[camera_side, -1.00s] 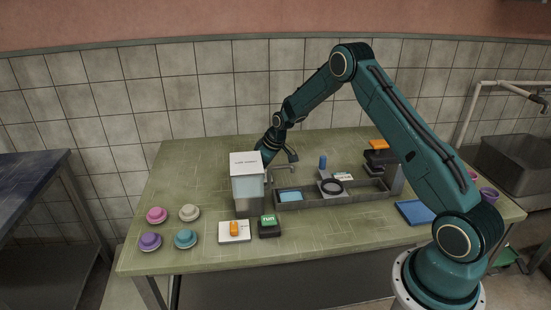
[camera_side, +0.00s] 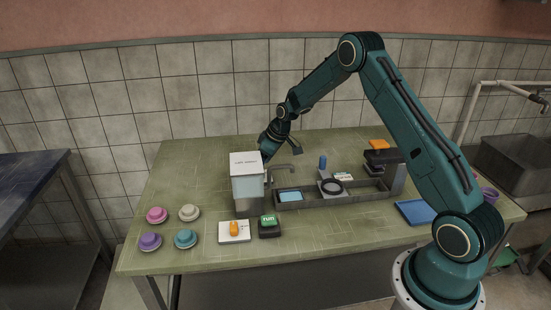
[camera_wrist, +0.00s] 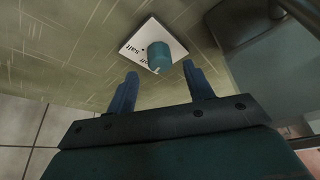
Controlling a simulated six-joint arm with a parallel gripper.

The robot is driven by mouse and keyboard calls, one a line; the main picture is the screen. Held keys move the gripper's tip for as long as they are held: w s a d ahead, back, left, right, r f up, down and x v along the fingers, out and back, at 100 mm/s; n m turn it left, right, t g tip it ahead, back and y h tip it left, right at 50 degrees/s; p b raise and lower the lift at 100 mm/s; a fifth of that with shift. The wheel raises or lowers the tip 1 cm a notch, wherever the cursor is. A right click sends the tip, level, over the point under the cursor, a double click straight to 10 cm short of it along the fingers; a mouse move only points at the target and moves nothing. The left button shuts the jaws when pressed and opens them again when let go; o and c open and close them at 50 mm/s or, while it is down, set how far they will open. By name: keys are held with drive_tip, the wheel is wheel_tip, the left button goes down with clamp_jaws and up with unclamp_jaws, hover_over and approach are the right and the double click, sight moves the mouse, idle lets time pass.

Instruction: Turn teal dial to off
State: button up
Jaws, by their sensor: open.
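In the wrist view, the teal dial (camera_wrist: 160,56) is a short round knob on a white plate (camera_wrist: 134,50) with small dark lettering, partly covered by the knob. My gripper (camera_wrist: 159,70) is open and empty, its two fingers pointing toward the dial on either side of its line. The fingers look apart from the dial; the exact gap is hard to judge. In the side view, my gripper's tips and this dial are hidden behind the white-topped machine (camera_side: 247,186).
In the side view, an orange knob on a white plate (camera_side: 243,238) and a green run button (camera_side: 269,220) sit in front of the machine. Several coloured round pieces, one teal (camera_side: 185,238), lie at the left. A grey trough (camera_side: 340,200) runs rightward. The back left table is clear.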

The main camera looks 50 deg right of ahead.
drive_tip(key=v, duration=1)
drive_tip(key=shift+s+r, duration=0.15)
drive_tip(key=shift+r, duration=0.1)
drive_tip(key=w+a+m+g+h, duration=0.1)
drive_tip(key=w+m+g, duration=0.2)
drive_tip(key=w+g, duration=0.1)
drive_tip(key=shift+w+a+r+m, duration=0.25)
drive_tip(key=shift+w+a+m, duration=0.1)
drive_tip(key=shift+w, duration=0.55)
drive_tip(key=shift+f, duration=0.15)
wheel_tip(320, 180, down, 14)
drive_tip(key=shift+d+r, duration=0.15)
drive_tip(key=shift+r, duration=0.05)
idle(0.4)
drive_tip(key=c, duration=1)
